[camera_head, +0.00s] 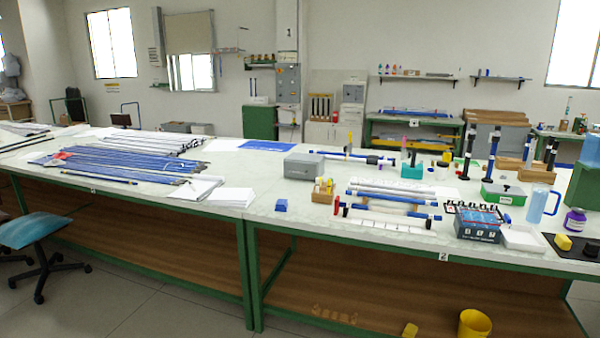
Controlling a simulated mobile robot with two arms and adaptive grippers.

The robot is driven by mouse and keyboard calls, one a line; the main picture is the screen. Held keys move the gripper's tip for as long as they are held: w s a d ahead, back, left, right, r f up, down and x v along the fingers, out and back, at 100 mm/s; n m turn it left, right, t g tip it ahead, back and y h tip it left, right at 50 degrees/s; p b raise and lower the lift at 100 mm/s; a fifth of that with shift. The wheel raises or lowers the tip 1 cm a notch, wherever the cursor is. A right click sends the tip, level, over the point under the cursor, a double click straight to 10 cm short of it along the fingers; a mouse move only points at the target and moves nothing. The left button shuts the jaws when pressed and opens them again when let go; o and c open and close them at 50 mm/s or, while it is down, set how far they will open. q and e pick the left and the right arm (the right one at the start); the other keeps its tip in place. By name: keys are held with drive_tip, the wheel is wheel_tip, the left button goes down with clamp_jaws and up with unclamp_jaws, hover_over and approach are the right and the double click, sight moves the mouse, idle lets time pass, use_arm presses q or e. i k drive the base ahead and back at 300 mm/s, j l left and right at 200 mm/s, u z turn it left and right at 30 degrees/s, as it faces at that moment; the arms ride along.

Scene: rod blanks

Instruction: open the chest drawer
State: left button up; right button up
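I cannot pick out a clear chest of drawers or a drawer front in the head view. A closed grey box (303,165) stands on the long white-topped table, but I cannot tell if it has a drawer. A low green box (503,194) with a dark knob-like part on top stands further right on the same table. A grey cabinet (288,85) is by the back wall, its details too small to tell. Neither of my grippers is in view.
The table (270,214) crosses the view. Blue rods (125,162) lie on its left, more rods (393,198) on racks at right. A blue jug (541,203) stands near the right end. A stool (38,232) and a yellow bucket (474,323) are on the floor.

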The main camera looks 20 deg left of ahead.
sight(294, 169)
drive_tip(key=i+j, duration=0.25)
drive_tip(key=j, duration=0.2)
drive_tip(key=i+j+u, duration=0.1)
drive_tip(key=i+j, duration=0.15)
drive_tip(key=j, duration=0.2)
drive_tip(key=i+j, duration=0.3)
drive_tip(key=j, duration=0.15)
drive_tip(key=u, duration=0.05)
